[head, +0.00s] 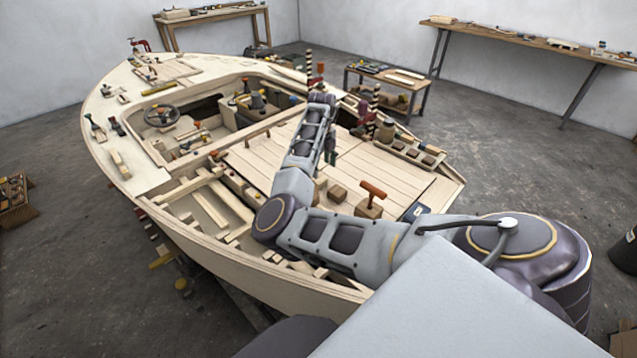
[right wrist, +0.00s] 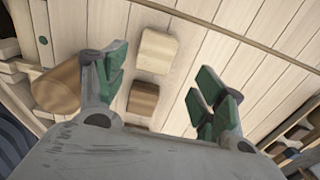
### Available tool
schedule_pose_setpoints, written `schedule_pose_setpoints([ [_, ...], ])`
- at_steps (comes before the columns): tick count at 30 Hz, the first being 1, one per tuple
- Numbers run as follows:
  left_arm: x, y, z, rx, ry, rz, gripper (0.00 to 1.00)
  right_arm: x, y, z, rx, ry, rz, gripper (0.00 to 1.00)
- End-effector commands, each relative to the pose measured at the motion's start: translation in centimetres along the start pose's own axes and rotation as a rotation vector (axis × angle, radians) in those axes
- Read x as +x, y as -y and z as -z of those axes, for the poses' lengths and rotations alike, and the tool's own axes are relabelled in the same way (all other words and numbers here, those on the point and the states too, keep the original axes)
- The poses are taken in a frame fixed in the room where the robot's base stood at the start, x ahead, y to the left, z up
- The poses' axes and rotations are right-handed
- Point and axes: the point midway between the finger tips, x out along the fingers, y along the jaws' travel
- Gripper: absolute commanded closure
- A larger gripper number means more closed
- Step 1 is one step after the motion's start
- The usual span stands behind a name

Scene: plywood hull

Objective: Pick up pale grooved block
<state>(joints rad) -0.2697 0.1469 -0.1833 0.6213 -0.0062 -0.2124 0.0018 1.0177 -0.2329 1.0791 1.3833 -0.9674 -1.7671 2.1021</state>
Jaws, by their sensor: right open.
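A pale, rounded-edged block (right wrist: 157,50) lies on the planked deck in the right wrist view. It is beyond the fingertips, between their lines, and I cannot make out a groove on it. A browner block (right wrist: 143,98) lies just nearer, apart from it. My right gripper (right wrist: 163,82) is open and empty, with green pads on both sides of these blocks. In the head view my right gripper (head: 331,148) hangs over the deck, partly hidden by my arm. Small blocks (head: 337,193) show near it; I cannot tell which is the pale one. My left gripper is not in view.
A brown cylinder (right wrist: 57,88) lies left of the fingers. A row of dark-topped blocks (head: 411,153) lines the hull's right side. Bare planks (head: 390,170) lie between.

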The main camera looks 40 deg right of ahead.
Motion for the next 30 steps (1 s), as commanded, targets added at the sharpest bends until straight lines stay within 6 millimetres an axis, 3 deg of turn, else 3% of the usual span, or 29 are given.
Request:
schedule_pose_setpoints([
  [6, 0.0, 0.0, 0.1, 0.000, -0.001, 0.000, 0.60, 1.4, 0.0, 0.0, 0.001, 0.001, 0.000, 0.30],
  [20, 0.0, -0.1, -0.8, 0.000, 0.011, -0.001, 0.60, 1.9, -0.2, 0.0, 0.000, 0.000, -0.001, 0.30],
  [30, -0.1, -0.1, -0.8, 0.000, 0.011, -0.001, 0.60, 5.3, -0.8, -0.1, 0.001, -0.001, -0.001, 0.30],
])
